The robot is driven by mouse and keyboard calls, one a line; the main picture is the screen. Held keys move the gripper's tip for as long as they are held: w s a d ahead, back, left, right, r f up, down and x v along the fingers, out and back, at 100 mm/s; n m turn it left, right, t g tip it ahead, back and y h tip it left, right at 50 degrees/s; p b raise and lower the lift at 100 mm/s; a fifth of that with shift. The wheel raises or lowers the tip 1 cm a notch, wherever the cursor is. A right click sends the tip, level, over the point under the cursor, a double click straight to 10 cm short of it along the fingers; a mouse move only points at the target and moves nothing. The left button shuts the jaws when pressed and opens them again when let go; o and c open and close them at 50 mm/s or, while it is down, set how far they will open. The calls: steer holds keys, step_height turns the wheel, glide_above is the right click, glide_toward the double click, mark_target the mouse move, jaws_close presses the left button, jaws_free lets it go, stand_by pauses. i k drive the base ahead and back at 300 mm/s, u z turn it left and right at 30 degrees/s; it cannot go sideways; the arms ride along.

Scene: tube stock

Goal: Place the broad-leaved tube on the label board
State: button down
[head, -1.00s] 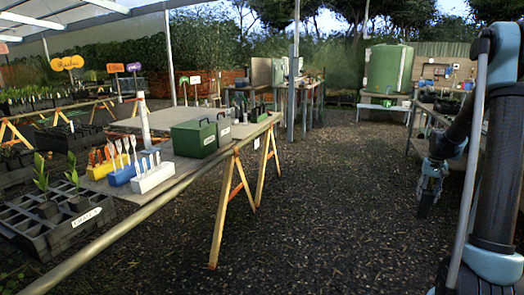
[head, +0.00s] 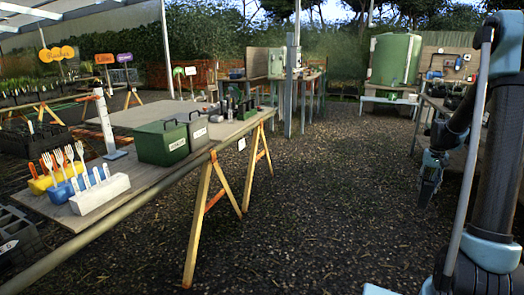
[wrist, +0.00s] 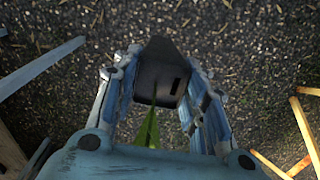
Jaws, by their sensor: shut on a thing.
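My gripper (head: 432,168) hangs at the right in the head view, out over the gravel path. In the wrist view my gripper (wrist: 158,76) has its two blue fingers on either side of a dark plant tube (wrist: 157,62) and is shut on it. A pointed green leaf (wrist: 149,131) shows between the fingers, towards the palm. In the head view the tube (head: 427,193) is a small dark shape below the fingers. The leaves are mostly hidden, so I cannot tell how broad they are. I cannot pick out the label board with certainty.
A green tank (head: 392,60) stands at the back. A bench (head: 440,103) runs along the right. The gravel path (head: 310,180) between is clear.

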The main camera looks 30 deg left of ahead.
mark_target(110, 168)
steer(key=z, duration=0.1)
steer(key=i, duration=0.15)
steer(key=u, duration=2.5)
